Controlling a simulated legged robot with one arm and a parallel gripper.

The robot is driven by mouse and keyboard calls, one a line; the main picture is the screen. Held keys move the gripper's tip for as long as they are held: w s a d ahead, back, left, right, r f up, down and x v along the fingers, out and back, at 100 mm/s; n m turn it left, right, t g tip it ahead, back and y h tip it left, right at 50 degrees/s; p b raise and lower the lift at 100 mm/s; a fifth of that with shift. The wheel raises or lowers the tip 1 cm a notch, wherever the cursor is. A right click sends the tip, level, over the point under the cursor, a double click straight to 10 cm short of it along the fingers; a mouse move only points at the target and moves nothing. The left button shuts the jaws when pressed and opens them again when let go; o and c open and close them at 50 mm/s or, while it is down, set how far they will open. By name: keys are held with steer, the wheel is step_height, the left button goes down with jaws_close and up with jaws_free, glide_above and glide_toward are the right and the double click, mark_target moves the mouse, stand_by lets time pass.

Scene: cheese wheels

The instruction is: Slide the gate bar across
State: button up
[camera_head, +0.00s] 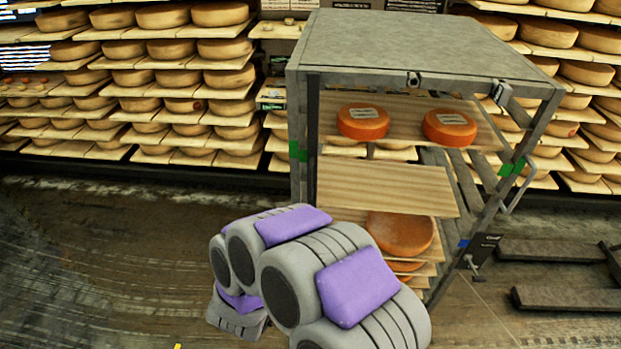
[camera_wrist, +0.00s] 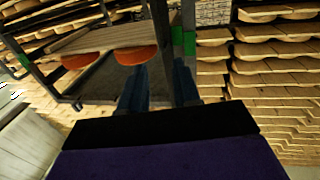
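A grey metal rack (camera_head: 425,45) stands ahead with its front toward me. A dark upright bar (camera_head: 312,140) runs down its left front side; I take this as the gate bar, though I cannot be sure. In the wrist view a dark upright bar (camera_wrist: 160,40) stands near a post with green tape. My gripper (camera_wrist: 160,88) shows there with two dark blue fingers spread apart, and the bar lies in line with the gap between them. Contact cannot be told. In the head view my arm hides the gripper and the bar's lower part.
Orange cheese wheels (camera_head: 363,122) sit on the rack's upper board, with a bare board (camera_head: 385,188) below. A lower wheel (camera_head: 400,232) is partly behind my arm. Cheese shelves (camera_head: 180,80) line the back wall. Floor at left is clear; dark beams (camera_head: 560,298) lie at right.

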mark_target(310, 180)
steer(key=b+x, duration=0.2)
steer(key=x, duration=1.3)
steer(key=shift+w+d+f, duration=0.1)
steer(key=shift+w+d, duration=0.05)
steer(key=shift+w, duration=0.05)
